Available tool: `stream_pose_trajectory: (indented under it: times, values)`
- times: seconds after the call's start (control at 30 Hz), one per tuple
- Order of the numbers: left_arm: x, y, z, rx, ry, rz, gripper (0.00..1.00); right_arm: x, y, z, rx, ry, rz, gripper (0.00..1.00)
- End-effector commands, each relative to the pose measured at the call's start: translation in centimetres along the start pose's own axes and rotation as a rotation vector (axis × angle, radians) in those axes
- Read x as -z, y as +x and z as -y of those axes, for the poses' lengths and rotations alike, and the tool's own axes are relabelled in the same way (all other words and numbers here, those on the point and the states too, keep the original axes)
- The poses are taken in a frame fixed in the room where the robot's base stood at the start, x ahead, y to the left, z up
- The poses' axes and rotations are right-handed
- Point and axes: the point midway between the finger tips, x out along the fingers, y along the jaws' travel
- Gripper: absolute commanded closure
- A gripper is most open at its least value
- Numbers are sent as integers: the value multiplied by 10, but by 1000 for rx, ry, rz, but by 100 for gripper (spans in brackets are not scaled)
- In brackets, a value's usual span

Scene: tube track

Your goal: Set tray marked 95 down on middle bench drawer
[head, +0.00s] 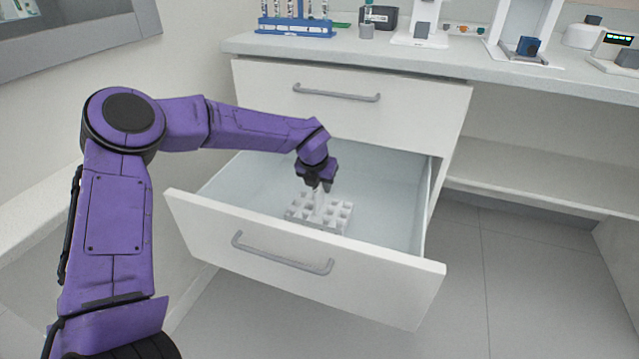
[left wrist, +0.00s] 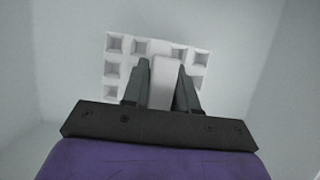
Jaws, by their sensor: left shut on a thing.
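The white tray (head: 336,216) with square pockets is inside the open middle drawer (head: 300,247), near its middle. I cannot read a number on it. My left gripper (head: 322,188) is above the tray and shut on its upright white handle. In the left wrist view the gripper (left wrist: 160,80) has a finger on each side of the handle (left wrist: 162,82), with the tray's pockets (left wrist: 118,68) around it. I cannot tell whether the tray touches the drawer floor. My right gripper is not in view.
The drawer is pulled out and looks empty around the tray. A shut drawer (head: 345,95) with a grey handle is above it. The bench top (head: 440,60) holds a blue tube rack (head: 297,27) and several instruments. An open shelf (head: 540,160) is at right.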

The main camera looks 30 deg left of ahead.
Motion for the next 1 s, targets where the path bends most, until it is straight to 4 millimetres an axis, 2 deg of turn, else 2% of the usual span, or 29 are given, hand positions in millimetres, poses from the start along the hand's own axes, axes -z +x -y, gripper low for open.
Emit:
stream_pose_trajectory:
  times: [0.03, 0.2, 1.0]
  values:
    - [4, 10, 0, 0, 0, 1, 100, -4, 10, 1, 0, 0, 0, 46]
    - [8, 19, 0, 1, 0, 1, 100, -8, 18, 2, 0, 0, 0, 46]
    - [3, 21, 1, 2, 1, 1, 100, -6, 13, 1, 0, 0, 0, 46]
